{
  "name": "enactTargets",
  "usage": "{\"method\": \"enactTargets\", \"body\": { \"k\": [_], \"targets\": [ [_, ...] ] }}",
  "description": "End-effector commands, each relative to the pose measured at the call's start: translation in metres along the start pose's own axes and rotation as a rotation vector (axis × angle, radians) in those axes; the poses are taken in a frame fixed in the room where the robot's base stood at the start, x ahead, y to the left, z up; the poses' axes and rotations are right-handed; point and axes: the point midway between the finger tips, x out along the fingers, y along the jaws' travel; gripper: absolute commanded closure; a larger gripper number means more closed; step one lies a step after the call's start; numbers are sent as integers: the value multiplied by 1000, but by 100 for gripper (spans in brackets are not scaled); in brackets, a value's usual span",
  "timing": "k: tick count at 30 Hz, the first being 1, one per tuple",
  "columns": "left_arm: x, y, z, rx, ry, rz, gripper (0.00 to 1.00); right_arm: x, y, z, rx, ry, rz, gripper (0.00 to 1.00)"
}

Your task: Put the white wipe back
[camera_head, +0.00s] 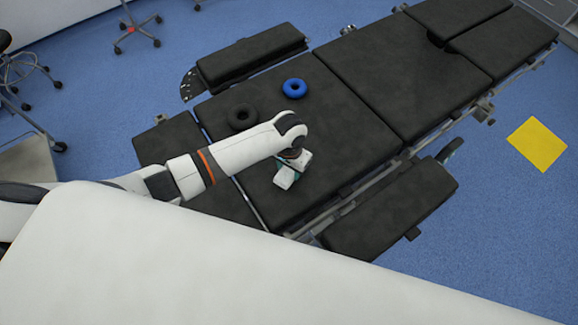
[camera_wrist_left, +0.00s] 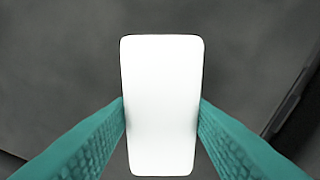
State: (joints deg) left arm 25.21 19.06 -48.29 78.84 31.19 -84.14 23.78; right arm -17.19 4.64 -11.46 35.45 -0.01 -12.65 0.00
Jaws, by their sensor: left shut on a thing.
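The white wipe (camera_wrist_left: 160,125) is a plain white block with rounded corners, upright in the middle of the left wrist view. The two teal textured fingers of my left gripper (camera_head: 291,172) press against its left and right sides, so the gripper is shut on it. Behind it is the dark pad of the operating table (camera_head: 338,112). In the head view the gripper is low over the near part of this pad. There I cannot clearly tell the wipe from the gripper's own white parts, nor whether it touches the pad. My right gripper is in neither view.
A blue ring (camera_head: 294,88) and a black ring (camera_head: 241,116) lie on the pad beyond my left arm. A black side pad (camera_head: 250,55) is along the far edge, another (camera_head: 390,212) at the near edge. A yellow square (camera_head: 537,144) is on the blue floor.

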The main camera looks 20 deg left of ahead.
Motion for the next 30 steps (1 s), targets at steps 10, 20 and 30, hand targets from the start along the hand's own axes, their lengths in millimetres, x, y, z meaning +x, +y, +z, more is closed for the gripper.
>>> {"method": "enactTargets", "body": {
  "k": [10,20,30],
  "targets": [
    [2,0,0,0,0,0,46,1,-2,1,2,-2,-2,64],
    [2,0,0,0,0,0,34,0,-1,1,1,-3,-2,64],
    [-42,0,2,1,-5,-1,34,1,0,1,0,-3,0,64]
  ]
}}
